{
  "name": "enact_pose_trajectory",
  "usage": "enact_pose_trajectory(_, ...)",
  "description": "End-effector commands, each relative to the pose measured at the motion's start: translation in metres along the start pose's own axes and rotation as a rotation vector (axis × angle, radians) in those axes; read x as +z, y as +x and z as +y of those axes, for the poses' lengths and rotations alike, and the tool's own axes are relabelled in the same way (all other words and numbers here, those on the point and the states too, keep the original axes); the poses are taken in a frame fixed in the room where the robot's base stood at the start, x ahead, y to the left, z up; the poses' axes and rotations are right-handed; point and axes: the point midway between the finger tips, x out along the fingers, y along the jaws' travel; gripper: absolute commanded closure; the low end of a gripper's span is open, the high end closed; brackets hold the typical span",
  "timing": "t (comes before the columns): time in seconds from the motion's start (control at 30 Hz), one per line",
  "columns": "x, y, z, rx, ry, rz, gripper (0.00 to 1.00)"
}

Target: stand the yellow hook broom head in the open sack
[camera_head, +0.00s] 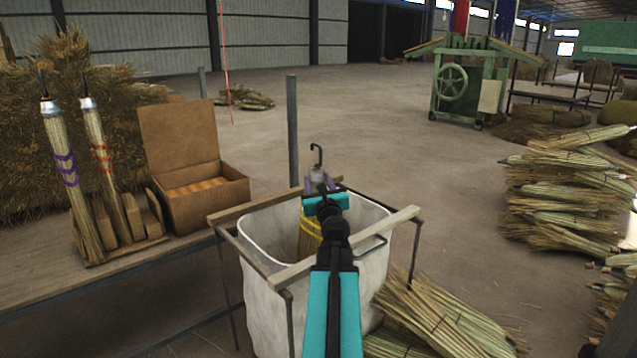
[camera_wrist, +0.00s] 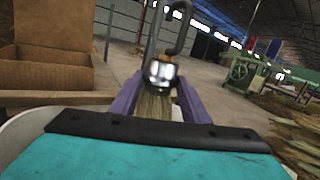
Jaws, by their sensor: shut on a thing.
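The yellow hook broom head (camera_head: 308,238) is a straw bundle with yellow bands, a metal collar and a dark hook on top. It stands roughly upright inside the mouth of the open sack (camera_head: 262,307), a white sack hung in a wooden and metal frame. My gripper (camera_head: 317,180) is shut on the broom head just below its collar. In the wrist view, the purple fingers of my gripper (camera_wrist: 160,108) flank the straw neck, with the shiny collar (camera_wrist: 161,72) and hook above. My arm hides part of the broom and sack; whether the broom's bottom touches the sack floor is hidden.
On the bench at left, two broom heads with purple bands (camera_head: 66,170) and orange bands (camera_head: 101,150) stand in a wooden rack (camera_head: 150,246). Beside them is an open cardboard box (camera_head: 200,205). A grey post (camera_head: 292,130) rises behind the sack. Straw bundles (camera_head: 440,320) lie on the floor at right.

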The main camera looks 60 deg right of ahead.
Motion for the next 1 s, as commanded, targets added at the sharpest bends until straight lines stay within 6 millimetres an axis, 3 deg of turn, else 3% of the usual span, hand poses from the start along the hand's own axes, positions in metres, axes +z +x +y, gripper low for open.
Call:
enact_pose_trajectory(0.5,-0.027,-0.003,0.003,0.000,0.000,-0.001,1.00)
enact_pose_trajectory(1.0,-0.031,-0.003,0.004,0.000,0.000,-0.001,1.00)
